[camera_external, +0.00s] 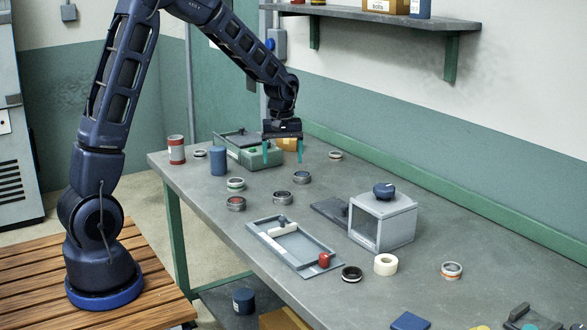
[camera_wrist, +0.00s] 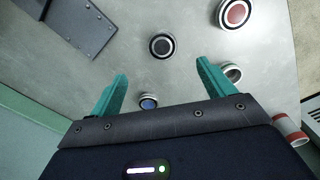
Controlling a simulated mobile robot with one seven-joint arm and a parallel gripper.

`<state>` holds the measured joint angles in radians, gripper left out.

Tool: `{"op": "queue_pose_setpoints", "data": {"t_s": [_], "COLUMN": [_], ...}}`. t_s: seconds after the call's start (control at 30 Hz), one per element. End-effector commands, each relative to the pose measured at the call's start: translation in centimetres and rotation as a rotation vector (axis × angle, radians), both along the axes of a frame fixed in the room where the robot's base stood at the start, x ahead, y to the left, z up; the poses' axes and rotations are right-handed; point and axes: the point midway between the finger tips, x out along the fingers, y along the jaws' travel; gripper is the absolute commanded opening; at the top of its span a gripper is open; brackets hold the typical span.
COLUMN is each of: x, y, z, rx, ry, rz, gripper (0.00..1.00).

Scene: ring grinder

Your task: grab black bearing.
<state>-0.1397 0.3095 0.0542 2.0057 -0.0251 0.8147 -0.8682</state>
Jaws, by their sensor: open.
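A black ring-shaped bearing (camera_external: 352,273) lies flat on the grey workbench (camera_external: 420,235), just right of the shallow tray's near end in the external view. My gripper (camera_external: 283,155) points down above the far left part of the bench, well away from this bearing. Its two teal fingers are apart with nothing between them. In the wrist view, a dark ring with a grey centre (camera_wrist: 161,46) lies beyond the open fingertips (camera_wrist: 162,72). I cannot tell whether it is the same bearing.
A white roll (camera_external: 386,264) sits beside the black bearing. A grey box with a knob (camera_external: 390,222), a shallow tray (camera_external: 327,270) and a green box (camera_external: 259,158) also stand here.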

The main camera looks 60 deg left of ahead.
Motion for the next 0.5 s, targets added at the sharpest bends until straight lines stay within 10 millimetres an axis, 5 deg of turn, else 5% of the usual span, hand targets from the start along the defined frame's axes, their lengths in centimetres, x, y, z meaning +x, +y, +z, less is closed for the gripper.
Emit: {"op": "queue_pose_setpoints", "data": {"t_s": [0.5], "x": [0.8], "y": [0.5], "z": [-5.9], "rx": [-0.001], "ry": [0.015], "rz": [0.032], "gripper": [0.81]}}
